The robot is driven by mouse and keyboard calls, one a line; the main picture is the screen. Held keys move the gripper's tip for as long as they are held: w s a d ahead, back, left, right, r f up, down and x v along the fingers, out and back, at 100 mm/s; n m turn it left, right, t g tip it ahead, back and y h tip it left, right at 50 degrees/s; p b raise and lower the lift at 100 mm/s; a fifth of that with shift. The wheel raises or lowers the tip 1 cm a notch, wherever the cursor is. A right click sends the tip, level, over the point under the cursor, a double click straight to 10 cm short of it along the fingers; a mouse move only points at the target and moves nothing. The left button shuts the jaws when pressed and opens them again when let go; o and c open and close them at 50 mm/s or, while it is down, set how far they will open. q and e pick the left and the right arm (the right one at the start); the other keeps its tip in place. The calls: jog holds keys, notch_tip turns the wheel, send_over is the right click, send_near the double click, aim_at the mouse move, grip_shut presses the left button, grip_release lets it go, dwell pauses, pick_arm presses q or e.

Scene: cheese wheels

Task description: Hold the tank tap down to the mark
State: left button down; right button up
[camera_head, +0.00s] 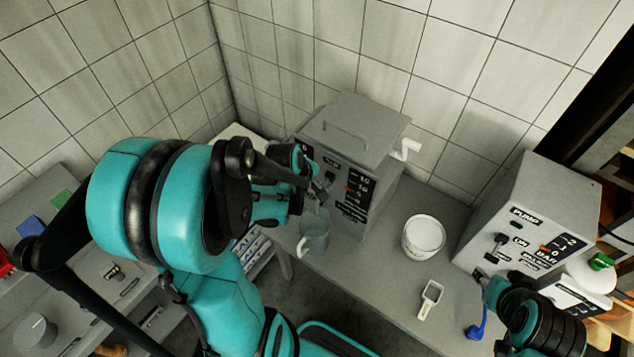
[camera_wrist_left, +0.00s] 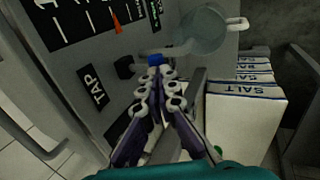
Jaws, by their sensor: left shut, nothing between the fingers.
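The grey tank (camera_head: 385,190) stands against the tiled wall, with a dark scale and a red mark (camera_wrist_left: 117,22) on its front. The TAP label (camera_wrist_left: 97,88) is beside a black tap fitting (camera_wrist_left: 124,67) in the left wrist view. My left gripper (camera_head: 318,190) is at the tank front, its fingers (camera_wrist_left: 157,88) shut together and empty. Their tips are close to a small blue piece (camera_wrist_left: 155,60) by the tap; contact is unclear. A clear jug (camera_head: 314,236) stands below the tap. My right gripper (camera_head: 482,278) is by the pump box; its fingers are mostly hidden.
A white tub (camera_head: 424,236) and a white scoop (camera_head: 430,299) are on the grey bench. The pump box (camera_head: 525,215) stands at right, with a blue item (camera_head: 478,325) in front. Bench between tank and pump box is partly clear.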

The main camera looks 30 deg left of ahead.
pick_arm(q)
jog(key=f+t+b, duration=0.1)
jog(key=b, duration=0.1)
jog(key=s+f+t+b, duration=0.1)
jog(key=f+t+b, duration=0.1)
jog(key=b, duration=0.1)
jog(key=shift+f, duration=0.1)
dwell(7.4)
